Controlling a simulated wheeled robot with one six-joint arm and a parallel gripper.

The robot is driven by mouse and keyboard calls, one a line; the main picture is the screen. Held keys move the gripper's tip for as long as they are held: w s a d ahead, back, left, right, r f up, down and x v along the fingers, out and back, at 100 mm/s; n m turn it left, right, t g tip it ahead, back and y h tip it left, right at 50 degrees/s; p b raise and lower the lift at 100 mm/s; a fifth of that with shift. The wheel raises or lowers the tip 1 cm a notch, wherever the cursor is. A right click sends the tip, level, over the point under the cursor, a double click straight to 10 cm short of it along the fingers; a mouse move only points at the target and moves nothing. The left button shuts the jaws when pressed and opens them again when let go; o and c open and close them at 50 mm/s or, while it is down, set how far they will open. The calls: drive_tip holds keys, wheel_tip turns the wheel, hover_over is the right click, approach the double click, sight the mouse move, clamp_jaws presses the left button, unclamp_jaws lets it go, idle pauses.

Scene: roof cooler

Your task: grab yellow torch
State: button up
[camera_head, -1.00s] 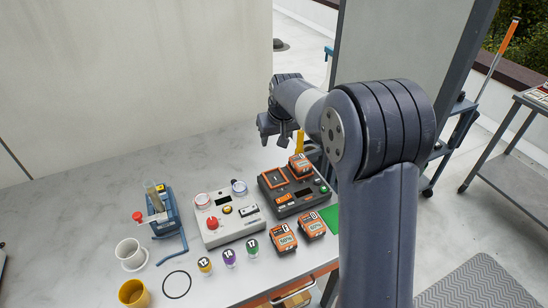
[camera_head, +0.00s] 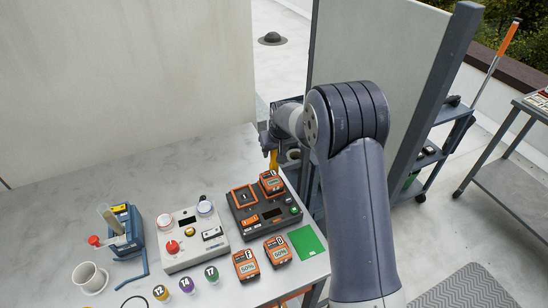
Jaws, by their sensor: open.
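A narrow yellow thing (camera_head: 274,160), which looks like the yellow torch, shows just below my gripper near the table's far right corner. Only a small part of it is visible, and its base is hard to make out. My gripper (camera_head: 268,151) is open, small and partly hidden by my own wrist. It is right at the top of the yellow thing in the picture. I cannot tell whether the fingers are around it or in front of it.
A dark charger (camera_head: 260,224) with an orange battery (camera_head: 271,183) stands in front of my gripper. A grey control box (camera_head: 190,238), two orange batteries, a green mat (camera_head: 306,241) and a blue holder (camera_head: 124,240) are on the table. The table's far left is clear.

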drive_tip(key=shift+w+a+f, duration=0.1)
drive_tip(key=shift+w+f, duration=0.1)
drive_tip(key=shift+f, duration=0.4)
drive_tip(key=shift+c, duration=0.2)
clamp_jaws()
